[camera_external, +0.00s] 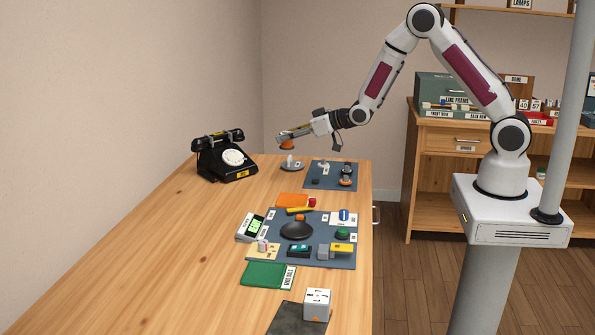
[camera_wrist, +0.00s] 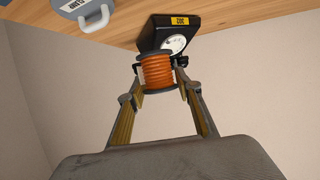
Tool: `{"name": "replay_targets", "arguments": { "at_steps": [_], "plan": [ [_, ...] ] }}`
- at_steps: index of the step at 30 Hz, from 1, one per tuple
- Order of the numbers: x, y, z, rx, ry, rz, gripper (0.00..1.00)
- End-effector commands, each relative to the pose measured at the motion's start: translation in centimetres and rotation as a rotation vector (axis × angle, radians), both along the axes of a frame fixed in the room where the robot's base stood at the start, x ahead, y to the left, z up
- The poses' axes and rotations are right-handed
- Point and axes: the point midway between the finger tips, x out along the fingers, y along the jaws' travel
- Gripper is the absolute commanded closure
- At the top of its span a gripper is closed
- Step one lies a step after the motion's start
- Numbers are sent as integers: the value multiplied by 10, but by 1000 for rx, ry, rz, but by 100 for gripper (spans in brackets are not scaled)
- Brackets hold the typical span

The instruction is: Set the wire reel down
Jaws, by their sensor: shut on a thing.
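The wire reel (camera_wrist: 157,72) has orange windings between dark flanges. In the wrist view my gripper (camera_wrist: 158,80) is shut on it, with one finger at each side. In the external view my gripper (camera_external: 284,138) is at the far end of the table, and the reel (camera_external: 287,145) shows as a small orange piece under its tip. The reel is held in the air above the table (camera_external: 170,260), near a round grey holder (camera_external: 292,166) with a light upright part. The gap below the reel is hard to judge.
A black dial phone (camera_external: 222,158) stands to the left of my gripper. A blue-grey mat (camera_external: 317,182) with small parts lies to the right. A larger mat (camera_external: 273,222) with several tools, and a white cube (camera_external: 317,304), are nearer. The table's left side is clear.

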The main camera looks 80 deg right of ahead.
Motion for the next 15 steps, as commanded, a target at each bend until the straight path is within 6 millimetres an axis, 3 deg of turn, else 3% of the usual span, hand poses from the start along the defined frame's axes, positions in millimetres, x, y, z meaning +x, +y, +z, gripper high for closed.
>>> {"name": "replay_targets", "arguments": {
  "at_steps": [15],
  "plan": [
    [-24, 1, 5, 0, -1, 182, 89]
  ]
}}
